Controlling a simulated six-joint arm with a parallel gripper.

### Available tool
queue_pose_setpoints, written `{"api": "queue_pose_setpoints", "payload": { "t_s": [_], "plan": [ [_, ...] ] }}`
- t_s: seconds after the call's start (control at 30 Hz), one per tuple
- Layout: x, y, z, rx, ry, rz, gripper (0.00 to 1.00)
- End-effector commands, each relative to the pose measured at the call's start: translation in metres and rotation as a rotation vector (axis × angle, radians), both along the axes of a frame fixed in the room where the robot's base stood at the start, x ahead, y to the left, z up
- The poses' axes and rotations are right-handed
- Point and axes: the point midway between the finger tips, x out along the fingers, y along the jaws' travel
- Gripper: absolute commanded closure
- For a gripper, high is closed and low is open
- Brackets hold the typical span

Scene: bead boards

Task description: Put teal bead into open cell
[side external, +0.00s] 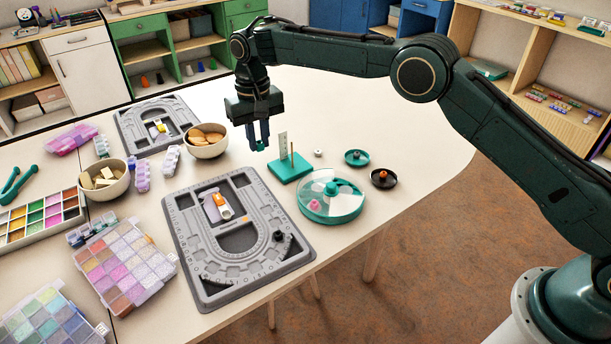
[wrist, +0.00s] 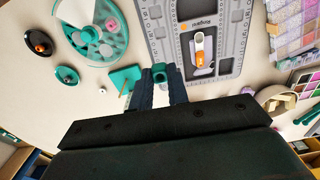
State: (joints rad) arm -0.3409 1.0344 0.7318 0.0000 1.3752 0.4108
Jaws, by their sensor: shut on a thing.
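My gripper (side external: 259,140) points down above the table, behind and left of the teal stand (side external: 285,172). It is shut on a teal bead (wrist: 158,68), which shows between the fingertips in the wrist view and as a small teal patch in the side view (side external: 258,147). The round teal box (side external: 332,217) stands on the table to the right of the gripper, with a clear and white top and a teal hub. A pink bead (side external: 314,205) shows in its front part. I cannot tell for sure which cell is uncovered. The box also shows at upper left in the wrist view (wrist: 88,57).
The teal stand has an upright white plate and an orange-brown peg. A teal dish (side external: 347,160), a black dish (side external: 374,183) and a small white piece (side external: 318,153) lie nearby. A grey bead board (side external: 183,235) fills the front. The table behind the dishes is clear.

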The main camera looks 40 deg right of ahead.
Motion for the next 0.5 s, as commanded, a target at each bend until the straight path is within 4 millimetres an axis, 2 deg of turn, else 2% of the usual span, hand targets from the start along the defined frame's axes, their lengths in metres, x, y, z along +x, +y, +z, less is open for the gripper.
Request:
{"api": "queue_pose_setpoints", "payload": {
  "t_s": [0.33,0.5],
  "plan": [
    [0.0000,-0.0005,-0.0003,0.000,0.000,0.000,1.00],
    [0.0004,-0.0085,0.0003,0.000,0.001,0.002,1.00]
  ]
}}
